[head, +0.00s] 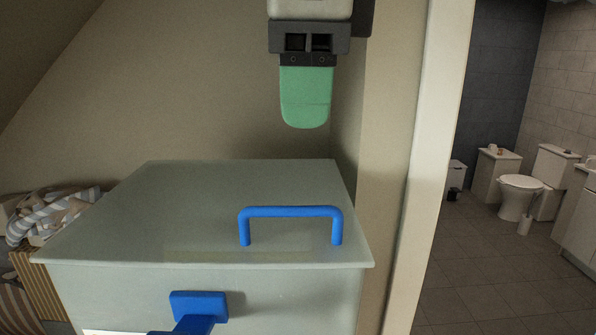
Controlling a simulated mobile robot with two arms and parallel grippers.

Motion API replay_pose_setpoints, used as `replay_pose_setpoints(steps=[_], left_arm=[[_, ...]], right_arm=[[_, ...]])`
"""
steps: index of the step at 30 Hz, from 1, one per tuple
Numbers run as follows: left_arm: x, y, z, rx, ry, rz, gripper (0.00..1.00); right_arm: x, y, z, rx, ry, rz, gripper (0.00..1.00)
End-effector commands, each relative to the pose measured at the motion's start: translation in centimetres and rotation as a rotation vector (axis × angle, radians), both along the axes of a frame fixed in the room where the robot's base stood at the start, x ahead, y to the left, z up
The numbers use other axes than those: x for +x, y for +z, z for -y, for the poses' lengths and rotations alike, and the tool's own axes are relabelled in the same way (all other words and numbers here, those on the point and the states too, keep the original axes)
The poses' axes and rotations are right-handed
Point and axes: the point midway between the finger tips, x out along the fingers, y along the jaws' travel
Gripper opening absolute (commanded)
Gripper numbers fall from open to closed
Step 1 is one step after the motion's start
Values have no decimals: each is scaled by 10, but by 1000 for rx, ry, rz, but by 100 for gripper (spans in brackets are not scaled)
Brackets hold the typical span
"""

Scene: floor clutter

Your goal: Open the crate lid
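The crate (210,290) is a pale grey-green box in the lower middle of the head view. Its flat lid (170,210) lies shut on top, with its front edge overhanging the body. A blue bar handle (290,211) stands up on the lid, right of centre near the front edge. A second blue fitting (198,304) sticks out from the crate's front. My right gripper (305,110), with green fingers, points down above the lid's far right part, apart from it. Its fingers overlap, so their gap is hidden. My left gripper is not in view.
A wall stands behind the crate, with a sloped part at upper left. A white door frame (425,150) rises close to the right. Beyond it is a bathroom with a toilet (520,190). Striped cloth (60,215) lies left of the crate.

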Motion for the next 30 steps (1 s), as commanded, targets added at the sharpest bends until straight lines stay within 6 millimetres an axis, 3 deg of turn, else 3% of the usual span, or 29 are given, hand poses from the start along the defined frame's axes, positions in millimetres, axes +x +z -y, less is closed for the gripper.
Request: replay_pose_setpoints(steps=[5, 13, 17, 24, 30], left_arm=[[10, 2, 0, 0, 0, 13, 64], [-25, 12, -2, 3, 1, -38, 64], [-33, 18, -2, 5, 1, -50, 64], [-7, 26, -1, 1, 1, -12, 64], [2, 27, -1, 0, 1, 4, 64]], right_arm=[[-1, -8, -4, -20, 7, 7, 38], [7, -52, -3, -20, 7, 4, 38], [11, -76, -3, -20, 7, 3, 38], [17, -102, -4, -16, 5, 5, 38], [17, -107, -4, -15, 5, 6, 38]])
